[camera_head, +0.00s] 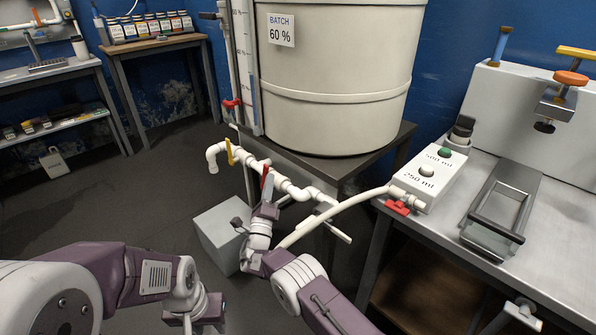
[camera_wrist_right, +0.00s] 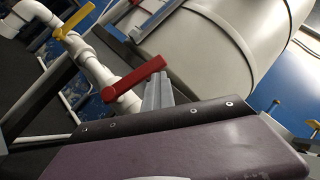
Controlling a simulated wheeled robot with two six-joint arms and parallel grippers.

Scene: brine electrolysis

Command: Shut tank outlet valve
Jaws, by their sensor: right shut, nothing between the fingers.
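The cream tank (camera_head: 335,60) labelled BATCH 60 % stands on a dark stand, with white outlet piping below it. A red valve handle (camera_head: 266,178) stands up from this piping; in the right wrist view the red handle (camera_wrist_right: 134,79) lies slanted across the pipe. My right gripper (camera_head: 268,208) is just below and in front of the handle. Its fingers, seen in the right wrist view (camera_wrist_right: 158,91), are shut and empty, close beside the handle's end; contact cannot be told. My left gripper (camera_head: 205,308) is low at the left, away from the piping; its fingers are not clear.
A yellow-handled valve (camera_head: 229,152) and another red handle (camera_head: 232,103) are nearby at the left. A grey box (camera_head: 218,232) stands under the pipe. A white hose (camera_head: 330,212) runs to the red-handled fitting (camera_head: 397,207) at the right bench (camera_head: 430,220).

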